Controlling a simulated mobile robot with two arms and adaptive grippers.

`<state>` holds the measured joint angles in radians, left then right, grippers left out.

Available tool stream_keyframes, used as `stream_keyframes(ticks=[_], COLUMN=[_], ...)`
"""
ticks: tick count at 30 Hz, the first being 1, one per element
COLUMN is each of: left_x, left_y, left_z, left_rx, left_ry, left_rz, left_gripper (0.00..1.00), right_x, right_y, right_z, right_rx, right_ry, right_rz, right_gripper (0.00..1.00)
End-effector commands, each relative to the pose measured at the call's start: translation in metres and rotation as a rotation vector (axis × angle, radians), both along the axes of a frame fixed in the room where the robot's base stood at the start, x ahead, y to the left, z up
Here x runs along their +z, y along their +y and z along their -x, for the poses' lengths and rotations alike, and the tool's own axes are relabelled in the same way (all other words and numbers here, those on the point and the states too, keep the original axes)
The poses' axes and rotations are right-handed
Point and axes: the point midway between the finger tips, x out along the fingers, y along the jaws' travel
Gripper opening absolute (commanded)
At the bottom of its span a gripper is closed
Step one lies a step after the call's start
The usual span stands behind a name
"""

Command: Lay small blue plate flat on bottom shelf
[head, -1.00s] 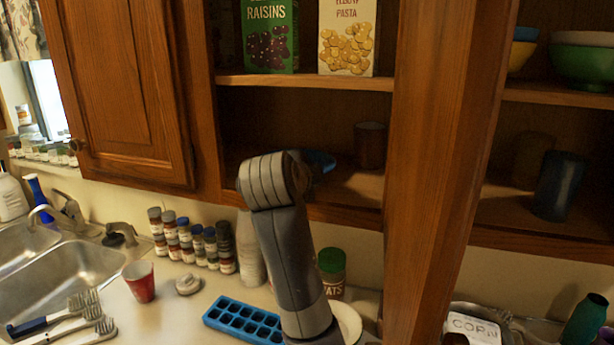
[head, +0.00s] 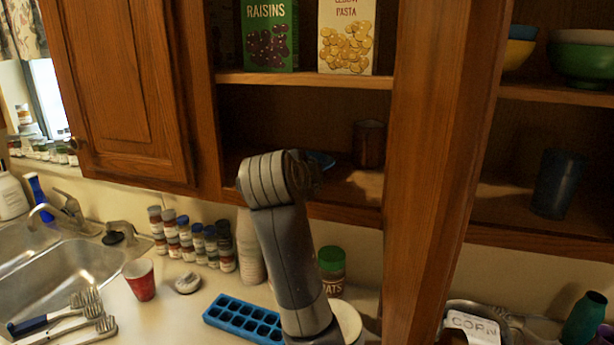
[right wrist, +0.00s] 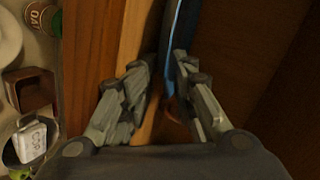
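The small blue plate (head: 321,160) shows as a sliver behind my right wrist, low over the bottom shelf (head: 352,187) of the open cabinet. In the right wrist view the plate (right wrist: 177,40) appears as a narrow blue curve between the fingers, nearer the right-hand one. My right gripper (right wrist: 167,70) has its fingers apart, with a gap showing between the left-hand finger and the plate. In the head view the wrist hides these fingers and most of the plate, so full contact with the shelf cannot be seen. My left gripper is out of view.
A dark cup (head: 369,145) stands on the bottom shelf right of the plate. A wooden post (head: 437,170) bounds the opening on the right. Raisin (head: 269,36) and pasta (head: 347,38) boxes stand above. Spice jars (head: 198,245) and a blue ice tray (head: 243,319) are on the counter below.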

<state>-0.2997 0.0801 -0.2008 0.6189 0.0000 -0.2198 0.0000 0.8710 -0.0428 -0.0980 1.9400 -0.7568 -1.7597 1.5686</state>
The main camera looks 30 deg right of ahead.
Motion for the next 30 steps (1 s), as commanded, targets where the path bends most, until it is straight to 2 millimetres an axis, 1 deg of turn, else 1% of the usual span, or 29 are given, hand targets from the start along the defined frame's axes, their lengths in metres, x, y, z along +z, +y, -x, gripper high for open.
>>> stream_keyframes(ticks=[1,5,8,16,21,25,30], left_x=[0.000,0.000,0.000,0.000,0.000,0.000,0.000], left_y=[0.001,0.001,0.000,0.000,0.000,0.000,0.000], left_z=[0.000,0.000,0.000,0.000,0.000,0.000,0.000], left_rx=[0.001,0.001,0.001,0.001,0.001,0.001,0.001], left_ry=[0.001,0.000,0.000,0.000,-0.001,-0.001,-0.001], left_rz=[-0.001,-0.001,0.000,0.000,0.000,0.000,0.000], left_gripper=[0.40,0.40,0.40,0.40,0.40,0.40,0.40], right_x=[-0.003,0.001,0.008,0.032,0.042,0.045,0.046], right_y=[0.001,0.008,0.019,0.055,0.070,0.075,0.077], right_z=[0.000,0.006,0.017,0.057,0.075,0.081,0.083], right_rx=[0.001,0.003,0.006,0.005,0.002,0.001,0.000], right_ry=[0.008,0.005,0.001,-0.002,-0.003,-0.002,-0.002], right_rz=[-0.003,-0.003,-0.004,-0.002,-0.002,0.000,0.000], right_gripper=[0.28,0.28,0.28,0.28,0.28,0.28,0.28])
